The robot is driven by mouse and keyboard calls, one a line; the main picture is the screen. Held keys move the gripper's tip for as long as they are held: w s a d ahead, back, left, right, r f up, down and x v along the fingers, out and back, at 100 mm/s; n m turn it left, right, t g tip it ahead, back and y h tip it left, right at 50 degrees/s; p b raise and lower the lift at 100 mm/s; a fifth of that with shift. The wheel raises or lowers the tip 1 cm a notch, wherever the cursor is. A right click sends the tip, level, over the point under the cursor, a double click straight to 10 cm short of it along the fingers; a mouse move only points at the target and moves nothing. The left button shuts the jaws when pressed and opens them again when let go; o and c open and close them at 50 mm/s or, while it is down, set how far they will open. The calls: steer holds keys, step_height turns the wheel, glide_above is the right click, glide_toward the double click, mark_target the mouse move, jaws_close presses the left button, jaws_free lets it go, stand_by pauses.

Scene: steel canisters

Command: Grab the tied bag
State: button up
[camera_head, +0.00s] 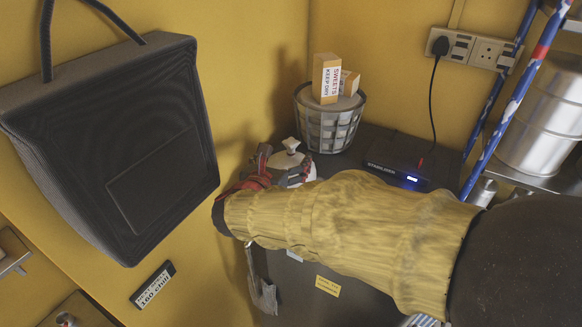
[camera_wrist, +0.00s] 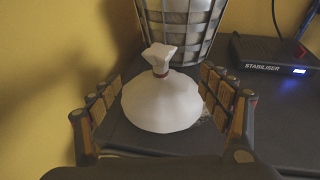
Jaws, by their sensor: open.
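The tied bag (camera_wrist: 162,104) is white and round with a gathered top and a reddish-brown tie at its neck. It stands upright on a dark surface in the wrist view. In the head view the bag (camera_head: 291,160) shows beyond my gripper, its lower part partly hidden. My gripper (camera_wrist: 163,112) is open, with one finger on the left side of the bag and one on the right. Gaps show between the fingers and the bag, so it is not held. In the head view my gripper (camera_head: 275,168) is largely hidden by my yellow-sleeved arm.
A metal basket (camera_head: 331,125) with sweets boxes (camera_head: 326,79) stands just behind the bag. A black stabiliser (camera_head: 398,172) lies to the right, with a cable up to a wall socket. A large black bag (camera_head: 150,190) hangs at left. Steel canisters (camera_head: 541,120) stand on a shelf at right.

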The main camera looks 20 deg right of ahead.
mark_target(289, 153)
steer(key=x, duration=0.5)
steer(key=shift+r+p, duration=0.15)
steer(key=shift+p, duration=0.25)
steer(key=shift+a, duration=0.1)
steer(key=shift+c, duration=0.3)
